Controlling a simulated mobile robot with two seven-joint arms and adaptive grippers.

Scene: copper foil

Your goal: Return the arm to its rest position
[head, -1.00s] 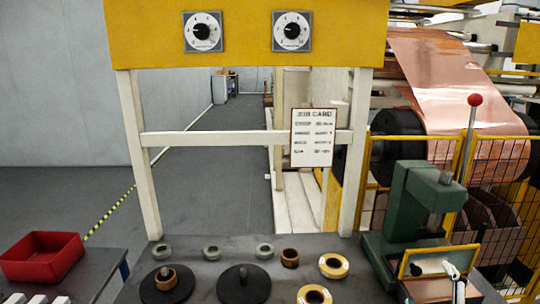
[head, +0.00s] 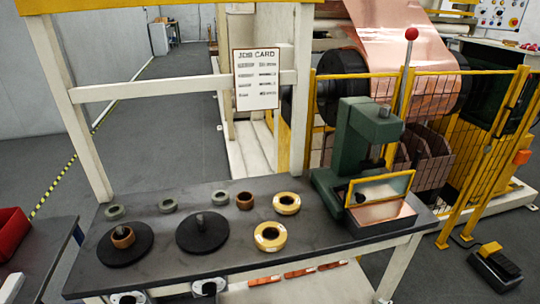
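A red bin (head: 12,236) is at left. A yellow mesh fence (head: 455,130) and foot pedal (head: 495,266) are at right.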

